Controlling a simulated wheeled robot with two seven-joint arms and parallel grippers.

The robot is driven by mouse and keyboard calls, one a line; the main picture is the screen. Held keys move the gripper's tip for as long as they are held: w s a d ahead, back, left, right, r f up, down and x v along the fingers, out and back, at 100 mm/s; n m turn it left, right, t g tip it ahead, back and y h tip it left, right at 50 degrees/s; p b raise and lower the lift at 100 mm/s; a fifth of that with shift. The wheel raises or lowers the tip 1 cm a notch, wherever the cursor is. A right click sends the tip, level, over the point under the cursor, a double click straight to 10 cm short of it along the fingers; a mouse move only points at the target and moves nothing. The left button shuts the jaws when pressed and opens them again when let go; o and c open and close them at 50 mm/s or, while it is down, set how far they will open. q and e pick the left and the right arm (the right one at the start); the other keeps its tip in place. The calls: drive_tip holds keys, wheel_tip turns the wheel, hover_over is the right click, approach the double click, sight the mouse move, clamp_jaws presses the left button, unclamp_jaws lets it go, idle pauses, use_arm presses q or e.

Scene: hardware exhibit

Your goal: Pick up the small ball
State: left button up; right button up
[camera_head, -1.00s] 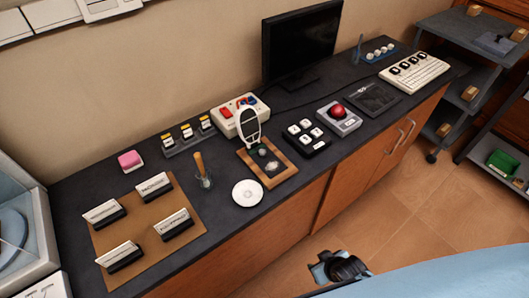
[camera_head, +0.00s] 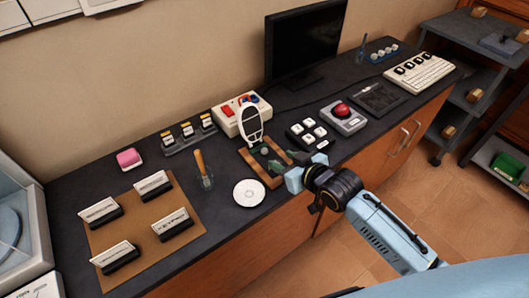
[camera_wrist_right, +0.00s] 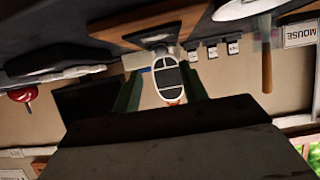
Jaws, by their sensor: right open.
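The wooden display board (camera_head: 250,160) on the dark counter holds an upright white oval mouse shell (camera_head: 250,118) and a small dark round thing (camera_head: 264,150) that looks like a ball. A pale ball-like thing on the board is now hidden by my right gripper (camera_head: 286,161). That gripper is open and empty, its dark green fingers over the board's right side. In the right wrist view the mouse shell (camera_wrist_right: 168,76) shows between the two open fingers (camera_wrist_right: 163,90), with the board (camera_wrist_right: 150,22) beyond; no ball stands out there. My left gripper is not in view.
A keypad of white keys (camera_head: 308,134) and a red trackball unit (camera_head: 342,117) stand right of the board. A monitor (camera_head: 303,42) stands behind.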

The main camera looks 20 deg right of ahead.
sight(266, 150)
drive_tip(key=shift+x, duration=1.2)
drive_tip(key=x, duration=0.1)
drive_tip(key=b+x, duration=0.1)
drive_tip(key=x, duration=0.2)
drive_tip(key=shift+w+a+r, duration=0.1)
drive_tip(key=shift+w+a, duration=0.1)
drive_tip(key=shift+w, duration=0.2)
drive_tip(key=shift+w+a, duration=0.1)
drive_tip(key=shift+w, duration=0.15)
drive_tip(key=c, duration=0.7)
drive_tip(key=shift+c, duration=1.1)
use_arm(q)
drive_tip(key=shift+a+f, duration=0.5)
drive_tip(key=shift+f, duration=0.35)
use_arm(e)
clamp_jaws()
